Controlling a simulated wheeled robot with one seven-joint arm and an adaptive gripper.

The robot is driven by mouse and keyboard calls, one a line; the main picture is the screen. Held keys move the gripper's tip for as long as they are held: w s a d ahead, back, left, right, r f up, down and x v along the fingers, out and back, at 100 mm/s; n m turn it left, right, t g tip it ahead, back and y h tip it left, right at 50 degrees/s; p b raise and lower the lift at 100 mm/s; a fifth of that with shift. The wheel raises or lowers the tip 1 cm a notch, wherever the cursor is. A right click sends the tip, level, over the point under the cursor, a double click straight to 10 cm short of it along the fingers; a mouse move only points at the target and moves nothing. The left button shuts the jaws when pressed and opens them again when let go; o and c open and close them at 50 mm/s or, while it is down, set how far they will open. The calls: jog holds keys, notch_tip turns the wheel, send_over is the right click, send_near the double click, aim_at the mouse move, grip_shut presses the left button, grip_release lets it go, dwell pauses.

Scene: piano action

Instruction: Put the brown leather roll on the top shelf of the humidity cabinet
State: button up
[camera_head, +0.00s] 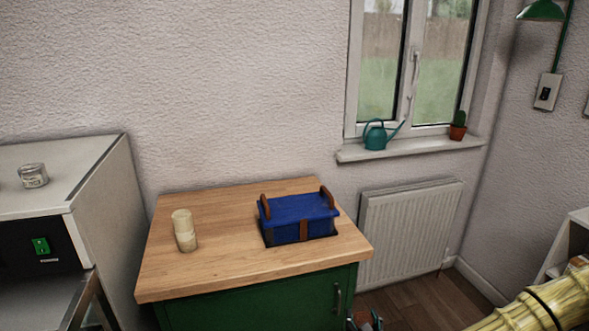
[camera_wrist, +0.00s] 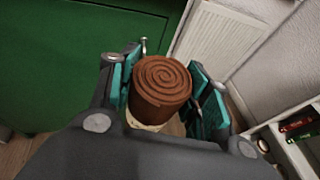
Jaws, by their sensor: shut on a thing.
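The brown leather roll (camera_wrist: 161,88) stands between the teal finger pads of my gripper (camera_wrist: 166,95) in the wrist view, its spiral end facing the camera. My gripper is shut on it. A pale grey cabinet (camera_head: 105,190) with a black panel and green switch stands at the left, apparently the humidity cabinet. Its front is cut off by the frame, and its shelves cannot be made out.
A wooden worktop (camera_head: 220,270) on a green cabinet (camera_head: 260,305) bears a cream roll (camera_head: 184,232) and a blue box (camera_head: 298,218) with brown handles. A glass jar (camera_head: 33,175) sits on the grey cabinet. A radiator (camera_head: 410,225) and white shelving (camera_wrist: 305,150) are on the right.

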jog(key=s+f, duration=0.4)
jog(key=f, duration=0.1)
jog(key=shift+s, duration=0.2)
dwell(0.4)
dwell(0.5)
